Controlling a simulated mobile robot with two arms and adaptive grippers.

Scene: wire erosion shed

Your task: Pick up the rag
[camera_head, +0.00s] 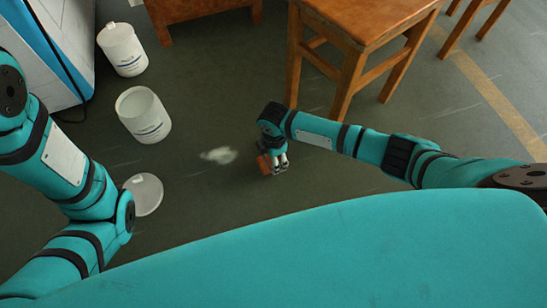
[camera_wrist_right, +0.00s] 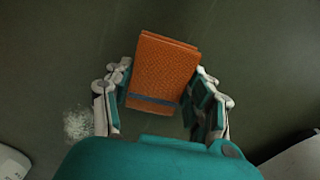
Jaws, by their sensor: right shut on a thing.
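The rag (camera_wrist_right: 162,70) is an orange-brown folded cloth with a dark band across its lower part. My right gripper (camera_wrist_right: 160,98) is shut on it, one finger on each side, in the right wrist view. In the head view the right gripper (camera_head: 273,164) is low over the floor near the middle, with a small part of the rag (camera_head: 262,163) showing at its left side. I cannot tell whether the rag touches the floor. My left arm comes in from the left, but its gripper is not in view.
A whitish patch (camera_head: 219,155) lies on the floor left of the right gripper. A wooden stool (camera_head: 350,60) stands behind my right arm. The floor between is clear.

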